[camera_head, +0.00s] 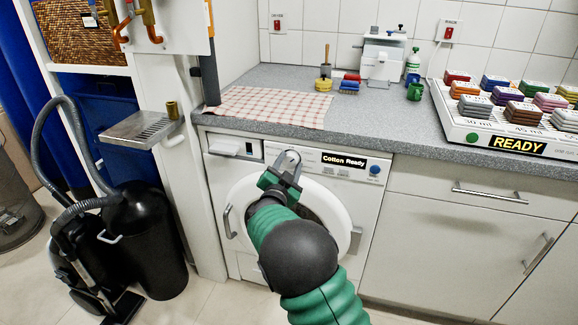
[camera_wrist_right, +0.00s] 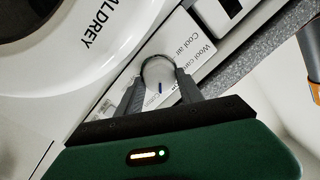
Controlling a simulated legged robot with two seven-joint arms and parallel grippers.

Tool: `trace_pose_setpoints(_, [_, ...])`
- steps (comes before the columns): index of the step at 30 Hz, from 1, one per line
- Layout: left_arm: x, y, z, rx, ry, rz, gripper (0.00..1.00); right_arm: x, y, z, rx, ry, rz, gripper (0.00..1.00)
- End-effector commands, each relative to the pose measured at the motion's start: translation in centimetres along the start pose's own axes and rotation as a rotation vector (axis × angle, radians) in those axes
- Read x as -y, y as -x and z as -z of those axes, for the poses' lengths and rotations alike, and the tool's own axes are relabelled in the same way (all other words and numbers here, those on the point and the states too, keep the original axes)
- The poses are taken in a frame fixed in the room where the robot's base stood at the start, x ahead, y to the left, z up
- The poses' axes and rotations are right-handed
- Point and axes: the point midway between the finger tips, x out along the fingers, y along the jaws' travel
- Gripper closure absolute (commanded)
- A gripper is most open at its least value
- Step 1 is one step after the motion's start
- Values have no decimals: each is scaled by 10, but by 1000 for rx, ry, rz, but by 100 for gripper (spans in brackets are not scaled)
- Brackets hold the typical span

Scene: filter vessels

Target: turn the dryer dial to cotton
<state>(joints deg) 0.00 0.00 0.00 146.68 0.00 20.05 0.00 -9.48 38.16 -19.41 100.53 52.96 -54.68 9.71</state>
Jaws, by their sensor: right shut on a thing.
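The white dryer (camera_head: 225,172) stands under the grey worktop, with its round door (camera_head: 338,208) closed. Its dial (camera_head: 289,160) is on the front panel. A black display (camera_head: 343,160) beside it reads "Cotton Ready". My right gripper (camera_head: 285,170) is shut on the dial. In the right wrist view the dial (camera_wrist_right: 158,72) is a round, light knob with a short blue mark, between the two grey fingers of the gripper (camera_wrist_right: 158,80). Printed labels near it include "Cool air" and "Wool"; others are partly hidden by the fingers. My left gripper is not in view.
A blue button (camera_head: 375,170) is right of the display. A checked cloth (camera_head: 265,106) lies on the worktop above. A tray of coloured blocks with a "READY" sign (camera_head: 517,146) is at right. A black vacuum cleaner (camera_head: 125,235) stands on the floor at left.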

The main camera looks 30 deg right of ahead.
Motion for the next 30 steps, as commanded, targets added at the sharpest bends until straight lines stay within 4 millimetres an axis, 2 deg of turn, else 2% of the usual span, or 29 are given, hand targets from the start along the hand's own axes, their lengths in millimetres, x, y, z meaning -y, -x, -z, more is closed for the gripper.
trace_pose_setpoints(1, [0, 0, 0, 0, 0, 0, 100, -2, 2, -6, 14, 3, -3, 97])
trace_pose_setpoints(7, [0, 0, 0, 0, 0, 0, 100, -2, 2, -7, 15, 4, -3, 97])
trace_pose_setpoints(8, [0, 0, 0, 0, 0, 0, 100, -2, 2, -7, 15, 4, -3, 54])
trace_pose_setpoints(12, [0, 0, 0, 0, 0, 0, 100, -1, 2, -5, 10, 3, -2, 35])
trace_pose_setpoints(23, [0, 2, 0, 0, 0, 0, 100, 0, 5, -1, 6, 2, -1, 34])
trace_pose_setpoints(26, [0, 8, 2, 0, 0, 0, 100, 1, 19, 0, 7, 2, -1, 34])
trace_pose_setpoints(30, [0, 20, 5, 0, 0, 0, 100, 3, 56, 2, 9, 3, 2, 34])
